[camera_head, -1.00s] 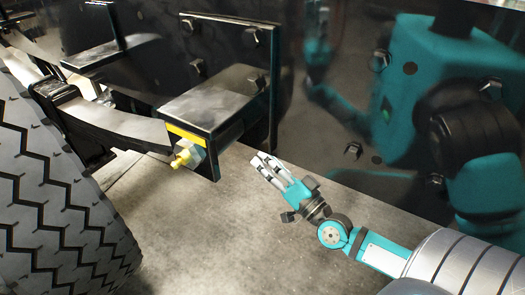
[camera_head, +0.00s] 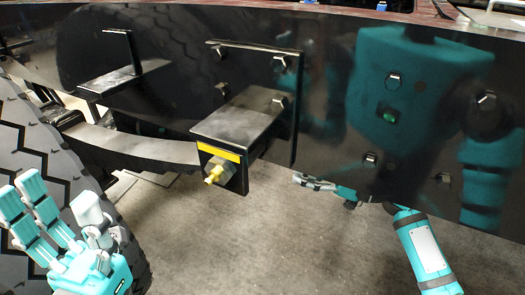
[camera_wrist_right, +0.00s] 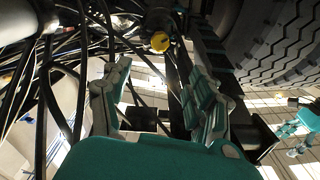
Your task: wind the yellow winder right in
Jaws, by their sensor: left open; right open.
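A small yellow winder-like fitting (camera_head: 213,171) sits on a hex nut at the end of the black bracket (camera_head: 235,122), under a yellow strip. A round yellow knob (camera_wrist_right: 160,41) shows beyond my right fingertips in the right wrist view; I cannot tell whether it is the same part. My right gripper (camera_wrist_right: 160,88) is open, with nothing between its fingers. In the head view, the right gripper (camera_head: 312,182) is low, right of the bracket and partly hidden by the chassis beam. My left gripper (camera_head: 58,208) is open and empty at the lower left, in front of the tyre, apart from the fitting.
A large tyre (camera_head: 25,130) stands at the left. The dark chassis beam (camera_head: 335,120) with bolts spans the scene and reflects me. Many black hoses (camera_wrist_right: 60,75) crowd the left of the wrist view. The grey floor (camera_head: 270,240) below the bracket is clear.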

